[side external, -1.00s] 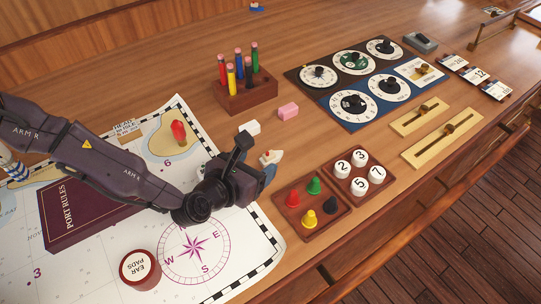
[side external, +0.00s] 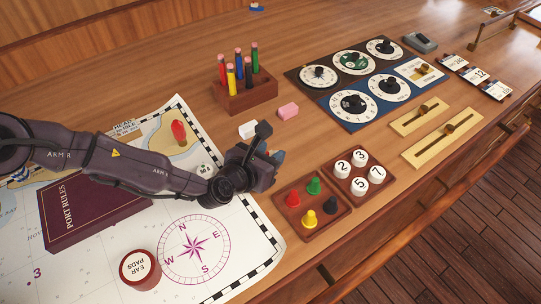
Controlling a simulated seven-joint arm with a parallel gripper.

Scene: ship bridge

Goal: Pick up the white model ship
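The white model ship (side external: 270,153) stands on the wooden desk just past the chart's right edge.
A peg tray (side external: 289,222) and a tray of numbered discs (side external: 343,184) stand close at right. A pen holder (side external: 245,97) stands farther back. A red ear-pads tin (side external: 140,269) sits on the chart.

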